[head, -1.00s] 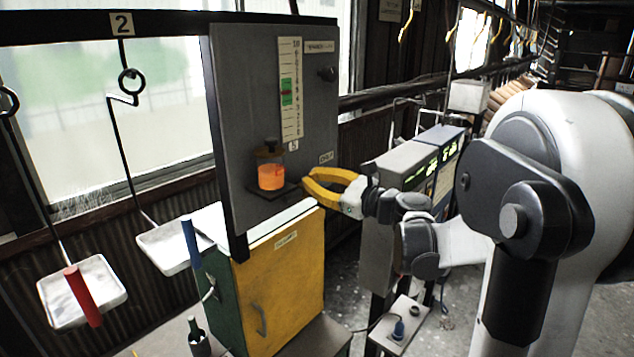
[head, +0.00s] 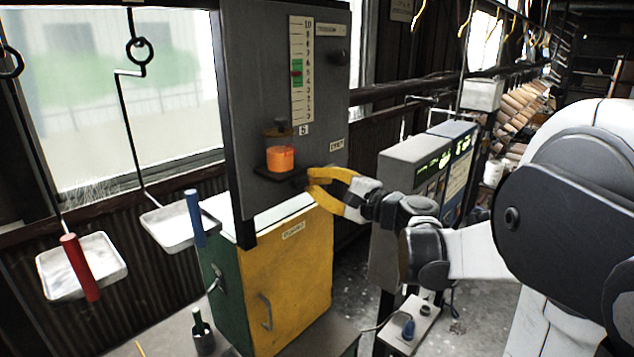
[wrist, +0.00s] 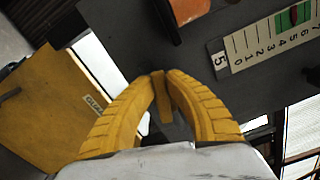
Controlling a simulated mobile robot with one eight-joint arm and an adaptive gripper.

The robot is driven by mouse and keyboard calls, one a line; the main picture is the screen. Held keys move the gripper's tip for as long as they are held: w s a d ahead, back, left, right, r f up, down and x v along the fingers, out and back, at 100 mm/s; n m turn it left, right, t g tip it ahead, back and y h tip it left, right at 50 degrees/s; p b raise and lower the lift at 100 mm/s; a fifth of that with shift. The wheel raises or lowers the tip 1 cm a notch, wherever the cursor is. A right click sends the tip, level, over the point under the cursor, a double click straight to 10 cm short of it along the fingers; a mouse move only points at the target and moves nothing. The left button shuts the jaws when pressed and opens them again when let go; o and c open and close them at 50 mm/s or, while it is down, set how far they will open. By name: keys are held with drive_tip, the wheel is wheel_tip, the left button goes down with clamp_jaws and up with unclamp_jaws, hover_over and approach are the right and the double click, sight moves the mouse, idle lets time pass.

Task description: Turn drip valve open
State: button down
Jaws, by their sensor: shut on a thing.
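A small jar of orange liquid (head: 281,158) sits on a dark shelf on the grey panel (head: 258,90). My gripper (head: 309,183) is at the panel just below and right of that shelf. Its yellow fingers meet at the tips in the wrist view (wrist: 160,76). It is shut on a small part under the jar, apparently the drip valve. The fingertips mostly hide that part, so its turn angle cannot be told. The jar's lower end also shows at the top of the wrist view (wrist: 188,10).
A scale (head: 300,70) with a green band is on the panel. Below stands a yellow and green cabinet (head: 290,285). Trays with a red handle (head: 80,267) and a blue handle (head: 195,218) hang at left. Grey display boxes (head: 415,160) stand right of my gripper.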

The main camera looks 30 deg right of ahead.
drive_tip(key=shift+a+f+n+b, duration=0.1)
drive_tip(key=shift+f+n+b, duration=0.25)
drive_tip(key=shift+n, duration=0.4)
drive_tip(key=shift+a+f+n+b, duration=0.1)
drive_tip(key=shift+f+n+b, duration=0.25)
drive_tip(key=shift+n, duration=0.4)
drive_tip(key=shift+d, duration=0.1)
drive_tip(key=c, duration=1.4)
unclamp_jaws()
drive_tip(key=shift+s, duration=0.1)
drive_tip(key=v, duration=1.1)
drive_tip(key=shift+s+d, duration=0.1)
drive_tip(key=shift+s, duration=0.3)
